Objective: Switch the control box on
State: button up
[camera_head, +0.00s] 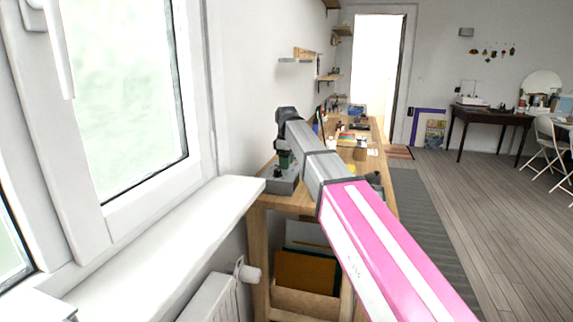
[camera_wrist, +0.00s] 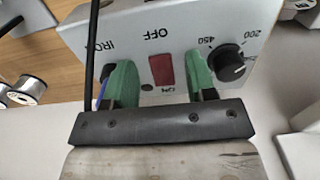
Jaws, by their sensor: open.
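The control box (camera_head: 281,186) is a grey box on the near left end of the wooden workbench. In the wrist view its light grey panel (camera_wrist: 200,45) fills much of the picture, with OFF above and ON below a red rocker switch (camera_wrist: 161,70). A black knob (camera_wrist: 229,63) sits to the right. My gripper (camera_wrist: 159,66) is open, its two green fingers on either side of the switch, with nothing between them but the switch in view. I cannot tell whether the fingertips touch the panel or which way the rocker is tilted. In the head view the gripper is small and partly hidden.
Solder spools (camera_wrist: 28,88) lie left of the box in the wrist view. The workbench (camera_head: 256,202) runs along the wall, with several items further back. A white window sill (camera_head: 170,245) is close on the left. The grey floor (camera_head: 455,195) to the right is open.

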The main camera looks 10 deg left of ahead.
jog(key=shift+f, duration=0.4)
jog(key=c, duration=0.9)
jog(key=shift+w+a+r+h, duration=0.15)
jog(key=shift+a+h, duration=0.1)
jog(key=shift+h, duration=1.15)
jog(key=o, duration=0.9)
jog(key=shift+r, duration=0.1)
